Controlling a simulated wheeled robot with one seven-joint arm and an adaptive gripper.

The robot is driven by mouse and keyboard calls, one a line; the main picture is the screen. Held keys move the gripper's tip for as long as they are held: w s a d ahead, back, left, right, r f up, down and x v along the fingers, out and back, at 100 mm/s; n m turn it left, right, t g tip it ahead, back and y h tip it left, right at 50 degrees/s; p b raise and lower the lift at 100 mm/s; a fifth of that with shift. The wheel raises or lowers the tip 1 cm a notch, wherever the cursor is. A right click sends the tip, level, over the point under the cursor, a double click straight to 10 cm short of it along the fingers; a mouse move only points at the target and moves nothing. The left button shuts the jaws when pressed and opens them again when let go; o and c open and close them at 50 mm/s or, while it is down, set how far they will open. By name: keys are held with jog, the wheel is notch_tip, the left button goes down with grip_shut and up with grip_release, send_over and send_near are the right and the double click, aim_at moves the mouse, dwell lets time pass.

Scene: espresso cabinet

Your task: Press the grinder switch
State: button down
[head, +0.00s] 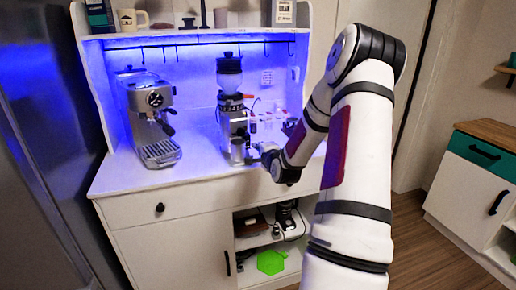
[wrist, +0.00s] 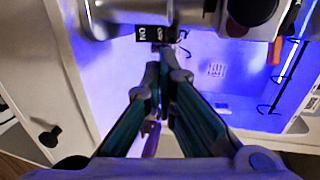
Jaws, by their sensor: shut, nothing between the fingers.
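In the head view my gripper (head: 254,154) is at the grinder's lower right side, small and partly hidden by my wrist. The switch cannot be made out there.
A silver espresso machine (head: 150,112) stands left of the grinder. The front of the counter (head: 125,176) is clear. A shelf with mugs (head: 132,20) and hooks runs above. A wall outlet (wrist: 216,69) shows behind the grinder. The lower cabinet holds a green item (head: 270,262).

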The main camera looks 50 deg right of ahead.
jog(key=r+v, duration=0.1)
jog(key=v, duration=0.5)
jog(key=shift+r, duration=0.25)
jog(key=shift+a, duration=0.1)
jog(key=a+r+n+g+y, duration=0.1)
jog(key=a+r+n, duration=0.1)
jog(key=a+n, duration=0.35)
jog(key=a+r+n+g+y, duration=0.2)
jog(key=a+r+n, duration=0.1)
jog(key=a, duration=0.5)
jog(key=a+r+n+g+y, duration=0.1)
jog(key=a+r+n, duration=0.1)
jog(key=a+n, duration=0.35)
jog(key=s+a+r+n+g+y, duration=0.2)
jog(key=s+a+n, duration=0.3)
jog(key=s+a, duration=0.6)
jog(key=s+a+r+n+g+y, duration=0.2)
jog(key=s+a+n, duration=0.3)
jog(key=s+a, duration=0.6)
jog(key=shift+s+r+g, duration=0.35)
jog(key=shift+s+g, duration=0.15)
jog(key=shift+s, duration=0.1)
